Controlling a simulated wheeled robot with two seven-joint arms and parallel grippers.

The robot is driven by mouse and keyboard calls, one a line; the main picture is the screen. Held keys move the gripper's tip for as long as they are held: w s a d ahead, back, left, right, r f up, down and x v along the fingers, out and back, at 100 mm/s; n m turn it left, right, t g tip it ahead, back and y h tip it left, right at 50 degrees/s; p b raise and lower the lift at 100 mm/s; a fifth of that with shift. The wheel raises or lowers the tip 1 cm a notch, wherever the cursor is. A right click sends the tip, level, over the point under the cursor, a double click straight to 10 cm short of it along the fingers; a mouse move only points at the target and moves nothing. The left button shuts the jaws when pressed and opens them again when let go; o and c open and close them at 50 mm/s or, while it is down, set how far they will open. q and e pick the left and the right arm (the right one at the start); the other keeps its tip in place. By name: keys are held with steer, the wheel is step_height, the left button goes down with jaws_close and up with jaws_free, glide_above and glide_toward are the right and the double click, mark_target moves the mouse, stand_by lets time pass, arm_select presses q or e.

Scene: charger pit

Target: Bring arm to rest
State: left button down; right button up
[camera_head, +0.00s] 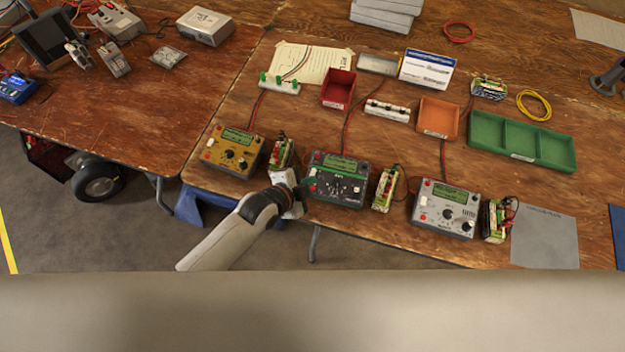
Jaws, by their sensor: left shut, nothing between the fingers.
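My left arm comes in from the lower left, and its gripper (303,192) is at the front edge of the wooden table, beside the left end of the dark green charger (338,180). The gripper is shut with nothing seen in it; whether it touches the charger I cannot tell. A yellow charger (232,150) stands to its left and a grey charger (443,209) to its right. Battery packs stand beside the chargers: one by the yellow charger (281,152), one right of the green charger (385,188), one right of the grey charger (495,220). My right gripper is not in view.
Behind the chargers are a red bin (338,88), an orange bin (438,117) and a green three-part tray (521,141). A grey mat (544,239) lies at the front right. A second table (150,110) at the left holds electronics. A black wheel (97,183) shows below it.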

arm_select(q)
steer(key=s+a+r+n+g+y, duration=0.3)
steer(key=s+a+r+n, duration=0.2)
steer(key=s+a+n, duration=0.4)
steer(key=s+a+r+n+g+y, duration=0.2)
steer(key=s+a+r+n+y, duration=0.4)
steer(key=s+a, duration=0.55)
step_height(320, 180, down, 31)
steer(key=s+g+h+b, duration=0.1)
steer(key=h+b, duration=0.1)
steer(key=b, duration=0.1)
steer(key=s+a+f+g+b, duration=0.1)
steer(key=s+a+f+b, duration=0.1)
steer(key=s+f, duration=1.4)
step_height(320, 180, down, 2)
steer(key=shift+s+f+g+b, duration=0.2)
steer(key=shift+s+g+b, duration=0.15)
steer(key=shift+b, duration=0.15)
